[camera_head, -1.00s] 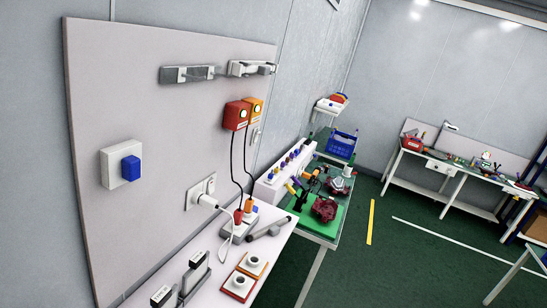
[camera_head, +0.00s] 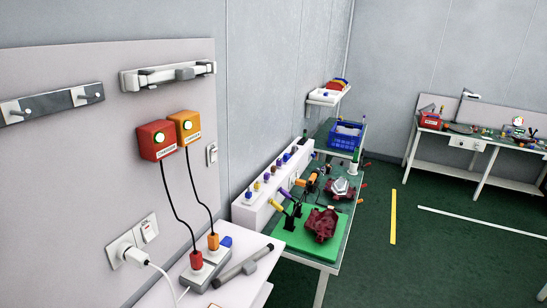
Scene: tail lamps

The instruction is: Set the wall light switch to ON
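A small white wall switch plate (camera_head: 211,154) is on the right edge of the pale panel, right of the orange box. It is too small to tell which way its rocker is set. A white double wall plate (camera_head: 132,241) is lower left, with a white plug in its left half and a small switch with a red mark (camera_head: 149,229) in its right half. I cannot tell which plate is the light switch. The white plate with a large blue rocker, seen earlier, is out of view. My gripper is not in view.
A red box (camera_head: 157,140) and an orange box (camera_head: 185,127) with lit round lights hang on the panel (camera_head: 60,160). Their cords run to a power strip (camera_head: 205,268) on the bench. A green-topped table (camera_head: 333,225) stands beyond. Green floor (camera_head: 375,270) is open on the right.

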